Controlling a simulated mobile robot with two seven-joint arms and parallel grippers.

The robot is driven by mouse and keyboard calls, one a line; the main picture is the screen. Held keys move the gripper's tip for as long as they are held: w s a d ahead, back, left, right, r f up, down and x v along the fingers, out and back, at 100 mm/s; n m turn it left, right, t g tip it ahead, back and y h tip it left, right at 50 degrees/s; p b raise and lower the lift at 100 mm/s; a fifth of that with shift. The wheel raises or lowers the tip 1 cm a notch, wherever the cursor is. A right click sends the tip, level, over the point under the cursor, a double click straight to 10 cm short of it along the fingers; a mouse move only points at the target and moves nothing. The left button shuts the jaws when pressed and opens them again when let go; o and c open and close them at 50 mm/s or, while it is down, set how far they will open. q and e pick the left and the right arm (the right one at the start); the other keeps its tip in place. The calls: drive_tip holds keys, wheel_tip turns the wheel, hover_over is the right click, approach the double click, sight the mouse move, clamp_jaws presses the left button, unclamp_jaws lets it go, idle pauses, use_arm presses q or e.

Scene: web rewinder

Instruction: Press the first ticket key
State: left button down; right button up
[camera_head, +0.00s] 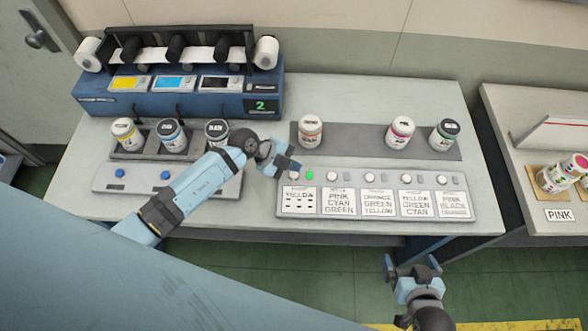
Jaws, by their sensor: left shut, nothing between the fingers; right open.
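The ticket panel (386,213) is a grey strip along the table's front, with several white ticket cards in a row and a round pale key above each. The first ticket card (301,199) reads YELLOW. My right gripper (412,266) is open and empty, in front of the table's front edge.
A blue rewinder (180,98) with a green 2 on its display stands at the back left. Ink jars stand in a dark rack (127,154) and on a dark mat (353,138). Another panel (105,180) with blue buttons lies under my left arm. A side table (500,110) is right.

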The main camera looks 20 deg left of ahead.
sight(293, 176)
use_arm(q)
wheel_tip(293, 176, up, 3)
drive_tip(key=p, duration=0.3)
drive_tip(key=shift+r, duration=0.1)
use_arm(e)
wheel_tip(293, 176, up, 4)
drive_tip(key=shift+r, duration=0.1)
drive_tip(key=shift+f, duration=0.3)
use_arm(q)
drive_tip(key=s+d+r+n+t+h, duration=0.25)
drive_tip(key=s+r+n+t, duration=0.25)
drive_tip(key=r+n+t, duration=0.4)
drive_tip(key=s+a+f+n+g+y, duration=0.1)
drive_tip(key=s+a+f+n+y, duration=0.7)
drive_tip(key=s, duration=0.4)
drive_tip(key=f+n, duration=0.1)
drive_tip(key=n, duration=0.1)
drive_tip(key=shift+a+n, duration=0.2)
drive_tip(key=shift+n, duration=0.1)
use_arm(e)
drive_tip(key=shift+s+d+f, duration=0.15)
drive_tip(key=shift+d+f, duration=0.1)
drive_tip(key=shift+d, duration=0.25)
